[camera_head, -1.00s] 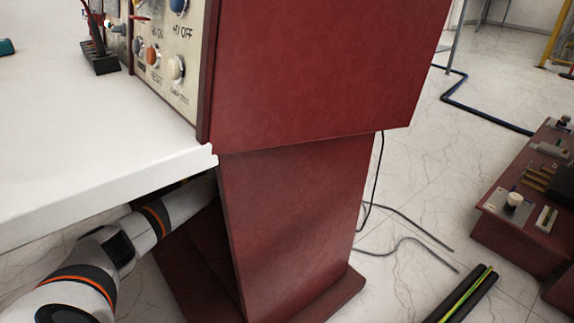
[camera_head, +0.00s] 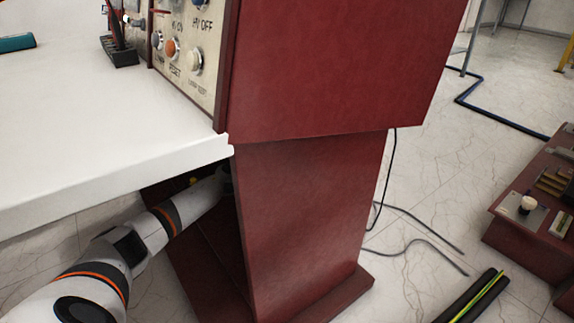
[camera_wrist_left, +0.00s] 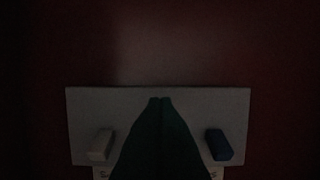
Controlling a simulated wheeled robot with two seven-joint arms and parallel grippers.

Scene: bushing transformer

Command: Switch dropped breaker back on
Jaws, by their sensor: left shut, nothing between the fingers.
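In the left wrist view, a pale plate (camera_wrist_left: 200,103) is fixed to a dark red surface in deep shadow. It carries a whitish breaker lever (camera_wrist_left: 101,145) on the left and a blue breaker lever (camera_wrist_left: 218,145) on the right. It is too dark to tell which one has dropped. My left gripper (camera_wrist_left: 160,101) is shut and empty, its dark fingers between the two levers in the picture. Whether it touches the plate cannot be told. In the head view, my left arm reaches under the tabletop to the red cabinet (camera_head: 310,210), and its gripper is hidden. My right gripper is not in view.
The white tabletop (camera_head: 80,120) overhangs my left arm. A control panel (camera_head: 190,55) with knobs and buttons stands at its right end. Cables lie on the tiled floor (camera_head: 420,180) right of the cabinet, near another red unit (camera_head: 490,236).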

